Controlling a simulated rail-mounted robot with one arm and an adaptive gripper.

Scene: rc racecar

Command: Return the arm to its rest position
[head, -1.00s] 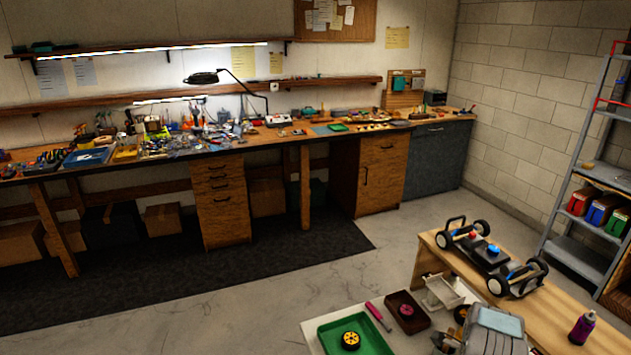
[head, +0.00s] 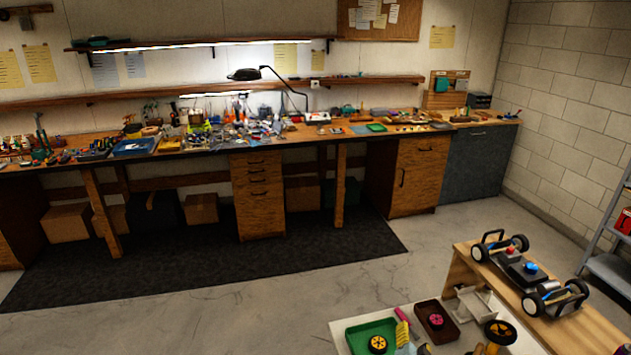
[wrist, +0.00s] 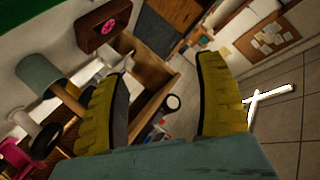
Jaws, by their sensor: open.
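My gripper (wrist: 162,88) shows in the wrist view as two yellow ribbed fingers, spread wide with nothing held between them. The view between the fingers looks out across the room, strongly tilted. In the head view, yellow parts that look like my fingers show at the bottom edge, near the green tray (head: 357,338) and a black wheel with a yellow hub (head: 500,333). The rest of my arm is mostly out of that frame. The racecar chassis (head: 522,268) stands on the wooden bench at the right, apart from the gripper.
A small brown tray (head: 437,320) holds a pink wheel; it also shows in the wrist view (wrist: 108,28). A white holder (head: 478,302) stands beside it. The long workbench (head: 290,133) along the back wall is cluttered. Open floor (head: 260,290) lies between.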

